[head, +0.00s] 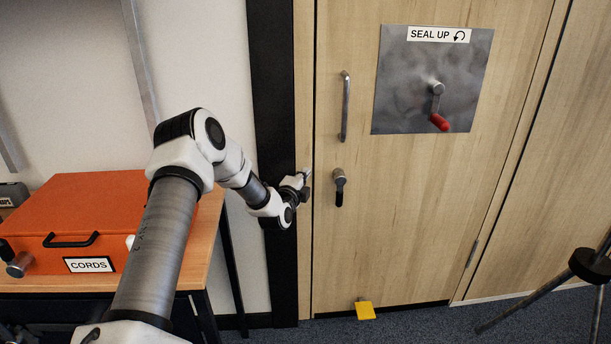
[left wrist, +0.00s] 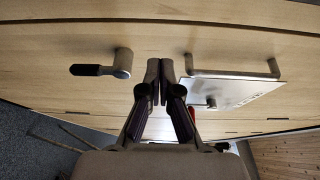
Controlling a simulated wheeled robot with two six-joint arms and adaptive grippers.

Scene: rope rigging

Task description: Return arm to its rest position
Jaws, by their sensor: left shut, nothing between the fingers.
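My left arm reaches in from the left in the head view. Its gripper (head: 305,184) is in front of the left edge of a wooden door (head: 400,220), left of the black-gripped lever handle (head: 340,188). In the left wrist view the fingers (left wrist: 162,72) are together with nothing between them. There the lever handle (left wrist: 105,68) shows left of the fingertips and the bar handle (left wrist: 235,73) right of them. Whether the fingertips touch the door I cannot tell. My right gripper is in neither view.
An orange box labelled CORDS (head: 80,218) stands on a wooden table (head: 205,245) at the left. The door carries a metal plate labelled SEAL UP (head: 405,90) with a red-handled crank (head: 438,120). A yellow piece (head: 365,311) is at the door's foot. A dark stand (head: 590,265) is at right.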

